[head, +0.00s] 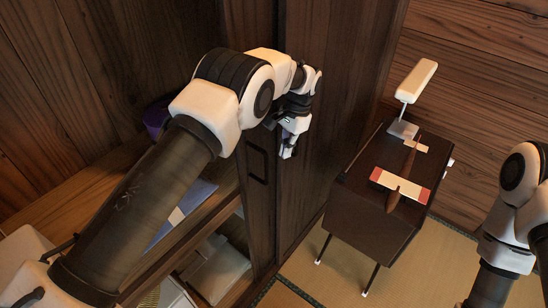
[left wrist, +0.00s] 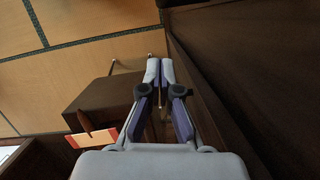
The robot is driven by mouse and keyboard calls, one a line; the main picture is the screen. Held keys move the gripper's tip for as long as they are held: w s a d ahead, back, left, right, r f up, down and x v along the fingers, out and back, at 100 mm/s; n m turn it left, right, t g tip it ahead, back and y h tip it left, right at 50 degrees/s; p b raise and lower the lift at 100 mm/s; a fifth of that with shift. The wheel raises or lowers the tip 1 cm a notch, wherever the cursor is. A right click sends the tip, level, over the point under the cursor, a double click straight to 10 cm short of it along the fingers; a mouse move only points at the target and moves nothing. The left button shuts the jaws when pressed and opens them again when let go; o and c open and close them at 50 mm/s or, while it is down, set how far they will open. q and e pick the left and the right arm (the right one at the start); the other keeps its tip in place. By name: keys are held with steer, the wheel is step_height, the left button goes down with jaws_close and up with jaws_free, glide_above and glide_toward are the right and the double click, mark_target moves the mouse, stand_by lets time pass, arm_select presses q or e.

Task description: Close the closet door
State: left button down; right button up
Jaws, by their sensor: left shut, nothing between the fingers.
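The closet stands open on its left side in the head view, with its shelves exposed. The dark wooden closet door (head: 258,215) is an upright panel near the middle, with a recessed rectangular pull (head: 257,162) on its face. Another dark wooden panel (head: 335,90) stands just right of it. My left gripper (head: 288,152) is shut and empty, in front of the panels and a little right of the pull; I cannot tell whether it touches them. In the left wrist view its fingers (left wrist: 160,68) are together beside a dark wooden surface (left wrist: 225,85). My right gripper is out of view.
A dark cabinet (head: 352,205) on thin legs stands right of the closet, with a model plane (head: 405,188) and a white lamp (head: 416,82) on top. A purple item (head: 156,116) is inside the closet. Tatami floor (head: 340,275) shows in front.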

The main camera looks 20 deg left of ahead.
arm_select(q)
steer(key=shift+s+a+f+p, duration=0.4)
steer(key=shift+s+a+p, duration=0.1)
steer(key=shift+s, duration=0.1)
steer(key=shift+s+a+f+p, duration=0.35)
steer(key=shift+s+f+p, duration=0.1)
steer(key=shift+s, duration=0.2)
steer(key=shift+s+a+f+p, duration=0.4)
steer(key=shift+s+a+p, duration=0.1)
steer(key=shift+s, duration=0.1)
